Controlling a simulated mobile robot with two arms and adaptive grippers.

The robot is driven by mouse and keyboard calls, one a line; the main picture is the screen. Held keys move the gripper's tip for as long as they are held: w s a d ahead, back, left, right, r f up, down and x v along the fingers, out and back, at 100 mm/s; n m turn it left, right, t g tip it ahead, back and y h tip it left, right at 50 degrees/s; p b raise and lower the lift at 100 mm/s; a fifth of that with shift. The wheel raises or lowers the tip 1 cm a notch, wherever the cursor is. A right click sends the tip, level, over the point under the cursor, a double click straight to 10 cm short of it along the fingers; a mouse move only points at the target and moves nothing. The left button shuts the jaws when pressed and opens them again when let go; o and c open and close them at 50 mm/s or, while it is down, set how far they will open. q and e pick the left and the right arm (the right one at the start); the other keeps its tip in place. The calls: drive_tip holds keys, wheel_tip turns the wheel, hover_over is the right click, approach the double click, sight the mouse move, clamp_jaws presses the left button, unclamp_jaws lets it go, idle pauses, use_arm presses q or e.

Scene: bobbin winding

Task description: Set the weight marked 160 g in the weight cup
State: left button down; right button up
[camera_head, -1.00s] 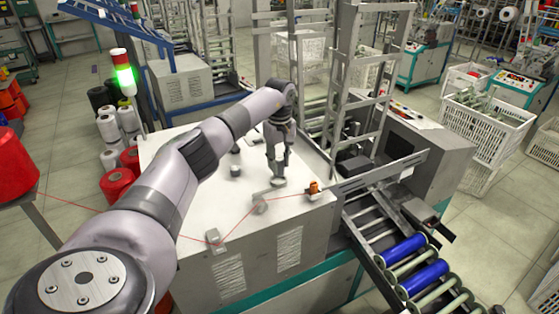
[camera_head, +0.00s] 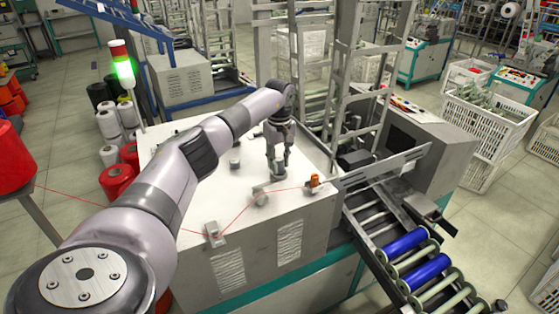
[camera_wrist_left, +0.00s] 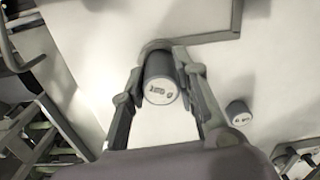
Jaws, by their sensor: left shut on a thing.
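My left gripper (camera_head: 277,172) points down over the white machine top. In the left wrist view its fingers (camera_wrist_left: 163,92) are shut on a grey cylindrical weight (camera_wrist_left: 161,92). The weight's pale face carries a dark marking too blurred to read surely. A rounded grey rim (camera_wrist_left: 155,45), which looks like the weight cup, shows just beyond the held weight, with a bar running from it to the right. I cannot tell whether the weight is inside it or above it. A second grey weight (camera_wrist_left: 238,112) stands apart to the right. My right gripper is not in view.
A red thread runs across the machine top (camera_head: 190,150) past a small metal guide (camera_head: 214,234) to an orange part (camera_head: 313,181). A metal ladder-like frame (camera_head: 345,90) stands behind.

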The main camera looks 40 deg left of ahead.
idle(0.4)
use_arm(q)
drive_tip(key=c, duration=1.2)
unclamp_jaws()
wheel_tip(320, 180, up, 12)
